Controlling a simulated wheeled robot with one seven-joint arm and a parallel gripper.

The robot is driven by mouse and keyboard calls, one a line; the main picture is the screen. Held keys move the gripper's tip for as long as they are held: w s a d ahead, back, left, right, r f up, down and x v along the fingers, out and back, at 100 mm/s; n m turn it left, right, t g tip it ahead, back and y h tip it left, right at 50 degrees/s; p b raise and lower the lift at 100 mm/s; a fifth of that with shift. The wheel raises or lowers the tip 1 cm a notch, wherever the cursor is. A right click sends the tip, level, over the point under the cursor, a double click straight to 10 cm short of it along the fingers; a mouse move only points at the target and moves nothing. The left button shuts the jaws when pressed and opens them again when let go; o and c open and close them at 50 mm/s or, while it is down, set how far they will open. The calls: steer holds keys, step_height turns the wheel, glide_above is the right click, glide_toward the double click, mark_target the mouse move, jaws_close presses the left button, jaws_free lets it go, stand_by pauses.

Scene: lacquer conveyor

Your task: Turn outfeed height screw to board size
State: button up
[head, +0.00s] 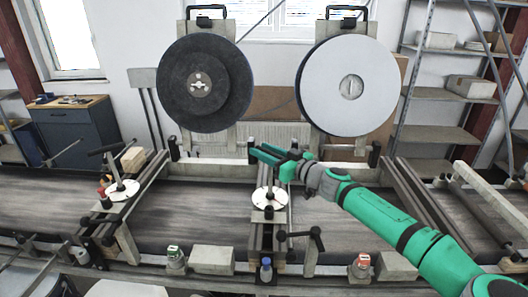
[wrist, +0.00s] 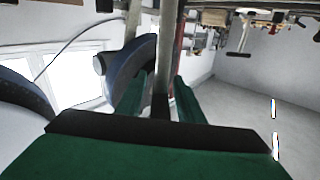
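Two height-screw stations stand along the conveyor. The left one has a white dial (head: 122,190) with a slanted post and a black crank handle (head: 105,147). The middle one has a white dial (head: 270,197) with a short post; my gripper hides its top. My green gripper (head: 270,153) is just above this middle dial, fingers pointing left. In the wrist view, my fingers (wrist: 160,85) are apart, and a grey bar (wrist: 168,45) runs between them. Contact with the bar cannot be made out. The frames do not label which screw is the outfeed one.
A dark disc (head: 235,85) and a white disc (head: 370,90) stand behind the conveyor (head: 200,215). A black side crank (head: 300,236) juts out in front of the middle station. Shelves (head: 440,95) stand at right.

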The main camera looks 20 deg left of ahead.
mark_target(273, 153)
jaws_close()
steer(key=shift+m+t+h, duration=0.3)
steer(key=shift+t, duration=0.2)
steer(key=shift+w+d+f+m+t+h, duration=0.1)
steer(key=shift+w+d+m+t+h, duration=0.1)
steer(key=shift+m+t+h, duration=0.85)
steer(key=shift+w+d+m+t+h, duration=0.1)
steer(key=shift+w+m+t+h, duration=0.1)
steer(key=shift+m+t+h, duration=0.6)
steer(key=shift+w+d+m+t+h, duration=0.1)
steer(key=shift+d+m+t+h, duration=0.45)
steer(key=shift+m+h, duration=2.55)
steer(key=shift+w+d+m+t+h, duration=0.1)
steer(key=shift+d+m+t+h, duration=0.5)
steer(key=shift+m+h, duration=2.5)
steer(key=shift+w+d+m+t+h, duration=0.1)
steer(key=shift+d+m+t+h, duration=0.9)
steer(key=shift+h, duration=3.65)
steer(key=shift+a+r+m+g, duration=0.2)
steer(key=shift+r+m+g, duration=0.05)
steer(key=shift+m+g, duration=0.45)
